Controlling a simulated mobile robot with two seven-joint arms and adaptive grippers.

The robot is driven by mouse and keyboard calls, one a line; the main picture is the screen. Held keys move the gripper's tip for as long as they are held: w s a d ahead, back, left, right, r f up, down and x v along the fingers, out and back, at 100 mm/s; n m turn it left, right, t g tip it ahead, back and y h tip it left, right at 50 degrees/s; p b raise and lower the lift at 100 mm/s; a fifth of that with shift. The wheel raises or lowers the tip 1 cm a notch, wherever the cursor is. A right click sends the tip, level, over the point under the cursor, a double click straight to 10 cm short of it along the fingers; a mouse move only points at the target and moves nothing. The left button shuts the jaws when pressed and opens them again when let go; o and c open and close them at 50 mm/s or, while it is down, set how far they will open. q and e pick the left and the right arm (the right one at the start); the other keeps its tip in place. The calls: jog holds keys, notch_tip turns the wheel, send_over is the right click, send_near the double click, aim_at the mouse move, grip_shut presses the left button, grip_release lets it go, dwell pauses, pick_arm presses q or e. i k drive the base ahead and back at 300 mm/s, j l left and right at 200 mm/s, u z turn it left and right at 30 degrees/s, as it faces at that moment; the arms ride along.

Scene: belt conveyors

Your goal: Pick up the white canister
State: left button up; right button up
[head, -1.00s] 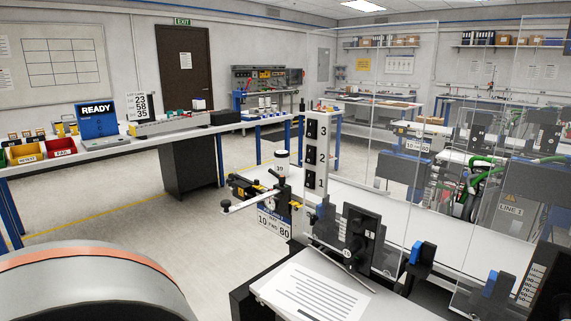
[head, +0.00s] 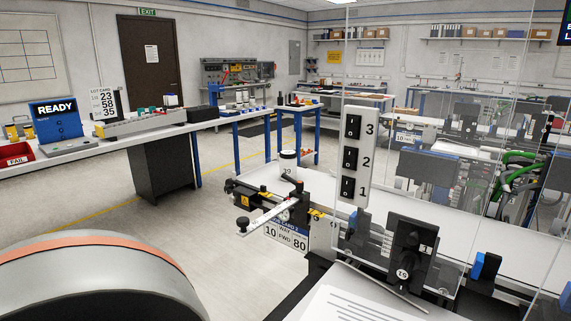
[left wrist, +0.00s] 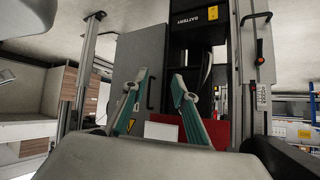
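A white canister (head: 288,164) with a dark band and a number on its side stands upright at the far left end of the white conveyor in the head view. Its lower part is partly hidden by the black stop hardware in front of it. My left gripper (left wrist: 159,75) shows in the left wrist view, its two teal-padded fingers spread apart with nothing held between them. It is away from the canister, which is not in that view. My right gripper is in neither view.
A switch post numbered 1 to 3 (head: 354,158) and a clear panel (head: 420,60) rise beside the conveyor (head: 455,230). A black clamp arm with a white bar (head: 268,217) juts out at its left end. A long bench (head: 120,142) stands left, with open floor between.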

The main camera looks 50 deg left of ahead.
aim_at(288, 158)
jog(key=j+u, duration=0.1)
jog(key=j, duration=0.75)
jog(key=j+z, duration=0.35)
jog(key=j, duration=0.55)
jog(key=j+z, duration=0.3)
jog(key=j, duration=0.15)
jog(key=j+z, duration=0.3)
jog(key=j, duration=0.2)
jog(key=j+z, duration=0.1)
jog(key=j, duration=0.4)
jog(key=k+j+z, duration=0.1)
jog(key=j, duration=0.4)
